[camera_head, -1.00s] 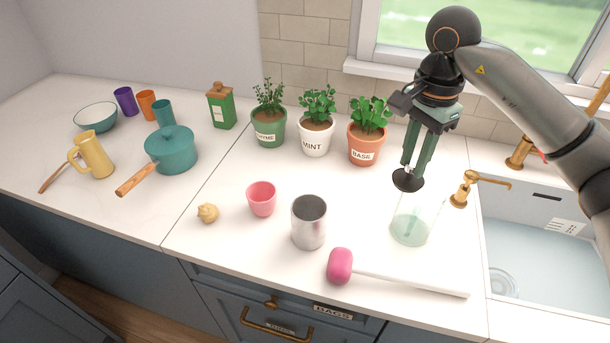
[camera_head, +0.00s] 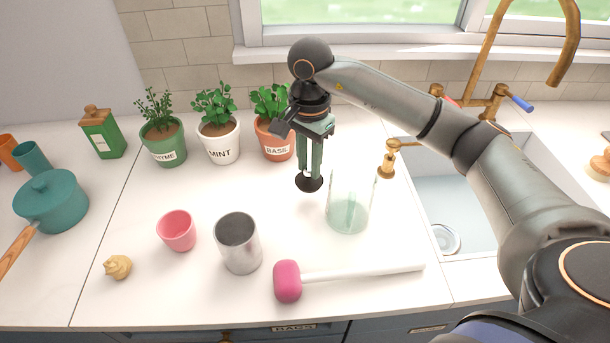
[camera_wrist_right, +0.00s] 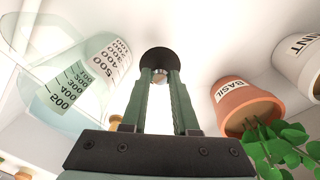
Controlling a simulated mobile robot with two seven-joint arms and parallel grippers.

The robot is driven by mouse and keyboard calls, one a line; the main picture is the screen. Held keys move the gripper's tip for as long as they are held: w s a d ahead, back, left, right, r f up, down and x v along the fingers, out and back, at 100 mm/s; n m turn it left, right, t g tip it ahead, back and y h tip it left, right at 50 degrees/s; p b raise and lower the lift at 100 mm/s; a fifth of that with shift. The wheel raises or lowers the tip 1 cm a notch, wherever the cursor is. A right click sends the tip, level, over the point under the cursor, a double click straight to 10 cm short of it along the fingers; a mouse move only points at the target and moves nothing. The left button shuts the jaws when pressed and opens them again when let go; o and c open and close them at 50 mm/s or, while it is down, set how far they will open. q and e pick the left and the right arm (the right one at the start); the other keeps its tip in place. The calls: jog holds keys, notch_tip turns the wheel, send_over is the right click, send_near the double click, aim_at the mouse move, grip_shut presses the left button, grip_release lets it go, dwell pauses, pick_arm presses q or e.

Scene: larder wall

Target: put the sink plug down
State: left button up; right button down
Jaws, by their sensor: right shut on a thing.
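The sink plug (camera_head: 309,182) is a black disc with a small metal knob, and it also shows in the right wrist view (camera_wrist_right: 159,60). My right gripper (camera_head: 310,172) points down and is shut on the knob, with the disc below the fingertips. The plug is over the white counter, left of the clear measuring jug (camera_head: 350,210) and in front of the basil pot (camera_head: 274,143). I cannot tell whether the disc touches the counter. My left gripper is out of view.
A steel cup (camera_head: 239,245), a pink cup (camera_head: 177,231) and a pink-headed mallet (camera_head: 288,281) stand or lie nearer the front. A brass soap dispenser (camera_head: 388,165) is by the sink (camera_head: 455,205) at right. Bare counter lies between the plug and the pink cup.

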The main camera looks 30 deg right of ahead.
aim_at(309, 168)
jog(key=shift+f, duration=2.15)
jog(key=c, duration=0.7)
grip_release()
notch_tip(309, 168, up, 12)
jog(key=shift+r, duration=0.15)
